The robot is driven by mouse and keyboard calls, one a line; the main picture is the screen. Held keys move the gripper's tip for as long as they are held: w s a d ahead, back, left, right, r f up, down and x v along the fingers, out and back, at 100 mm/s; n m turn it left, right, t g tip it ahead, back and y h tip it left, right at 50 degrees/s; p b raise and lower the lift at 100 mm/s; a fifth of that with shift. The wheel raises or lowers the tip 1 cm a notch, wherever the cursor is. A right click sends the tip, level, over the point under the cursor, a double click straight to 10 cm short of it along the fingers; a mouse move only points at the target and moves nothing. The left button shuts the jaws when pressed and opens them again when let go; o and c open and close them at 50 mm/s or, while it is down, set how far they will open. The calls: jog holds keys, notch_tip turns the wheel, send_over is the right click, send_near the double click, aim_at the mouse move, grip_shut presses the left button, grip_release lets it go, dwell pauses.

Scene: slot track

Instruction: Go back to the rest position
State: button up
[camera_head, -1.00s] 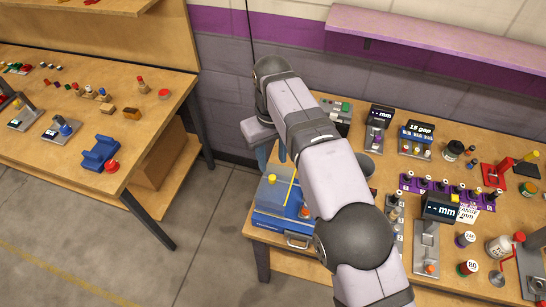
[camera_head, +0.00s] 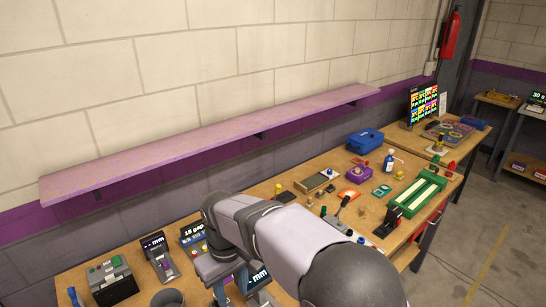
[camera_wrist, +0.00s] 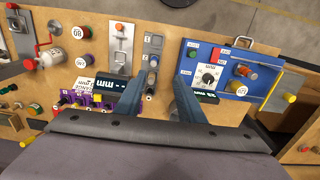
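My gripper (camera_wrist: 156,78) is open, with its two blue-grey fingers apart in the wrist view. Nothing shows held between them. Below it, a grey strip with several round pegs (camera_wrist: 152,62) shows between the fingers, and the gripper looks apart from it, though the height is hard to judge. In the head view my gripper (camera_head: 222,286) hangs over the near bench, partly cut off by the bottom edge and my arm. A blue panel box with a dial (camera_wrist: 231,66) lies to the right of the fingers in the wrist view.
The wooden bench (camera_head: 330,208) is crowded with small devices. A green slotted box (camera_head: 424,190) stands at right. A purple shelf (camera_head: 220,140) runs along the wall.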

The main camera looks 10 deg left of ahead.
jog(key=s+d+f+m, duration=0.1)
jog(key=d+m, duration=0.2)
jog(key=d, duration=0.7)
jog(key=s+d+f+m, duration=0.1)
jog(key=s+d+m, duration=0.1)
jog(key=d, duration=0.7)
jog(key=s+d+f+m, duration=0.4)
jog(key=s+d, duration=0.5)
jog(key=d, duration=0.1)
